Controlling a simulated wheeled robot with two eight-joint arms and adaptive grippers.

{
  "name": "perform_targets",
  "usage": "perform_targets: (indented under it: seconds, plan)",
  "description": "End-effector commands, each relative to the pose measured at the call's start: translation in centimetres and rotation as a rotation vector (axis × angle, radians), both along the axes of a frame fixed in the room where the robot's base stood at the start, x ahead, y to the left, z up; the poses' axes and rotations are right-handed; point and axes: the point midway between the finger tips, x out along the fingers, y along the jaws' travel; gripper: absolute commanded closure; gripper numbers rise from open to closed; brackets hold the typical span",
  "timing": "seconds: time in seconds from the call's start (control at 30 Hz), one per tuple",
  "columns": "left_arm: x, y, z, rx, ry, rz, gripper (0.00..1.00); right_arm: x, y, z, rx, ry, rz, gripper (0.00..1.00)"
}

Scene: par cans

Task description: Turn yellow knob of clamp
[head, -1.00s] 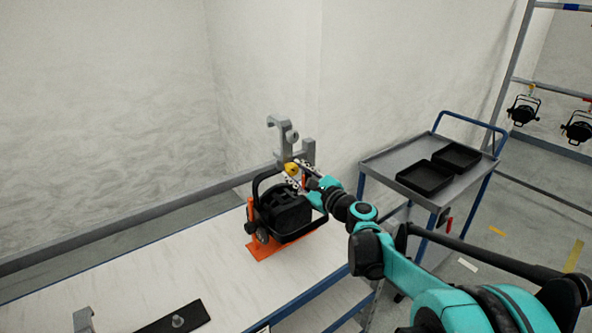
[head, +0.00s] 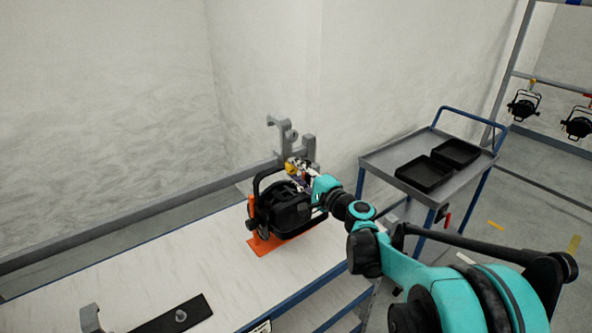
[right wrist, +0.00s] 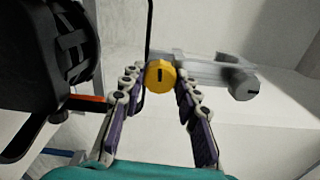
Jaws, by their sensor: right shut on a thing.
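The clamp's yellow knob (right wrist: 160,75) shows in the right wrist view, round with a dark slot. In the head view the yellow knob (head: 290,168) is partly hidden by my right gripper. My right gripper (right wrist: 160,80) has its fingertips at either side of the knob and is shut on it. My right gripper (head: 298,170) also shows in the head view beside the clamp. My left gripper is not in view.
The workbench (head: 170,265) carries a black plate (head: 175,316) with a bolt near its front. A grey trolley (head: 380,160) with two black trays (head: 424,174) stands to the right. More par cans (head: 523,106) hang on a rack at the far right.

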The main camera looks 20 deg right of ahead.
Motion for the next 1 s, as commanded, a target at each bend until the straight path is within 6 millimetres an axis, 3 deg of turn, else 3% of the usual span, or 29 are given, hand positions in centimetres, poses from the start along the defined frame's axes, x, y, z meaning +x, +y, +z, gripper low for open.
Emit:
perform_targets:
  seconds: [0.5, 1.0]
  plan:
    - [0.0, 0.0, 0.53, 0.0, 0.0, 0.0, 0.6, -0.01, -0.03, 0.01, -0.325, -0.118, -0.001, 0.98]
    - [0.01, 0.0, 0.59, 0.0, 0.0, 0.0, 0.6, 0.0, -0.02, -0.02, -0.391, -0.142, 0.0, 0.98]
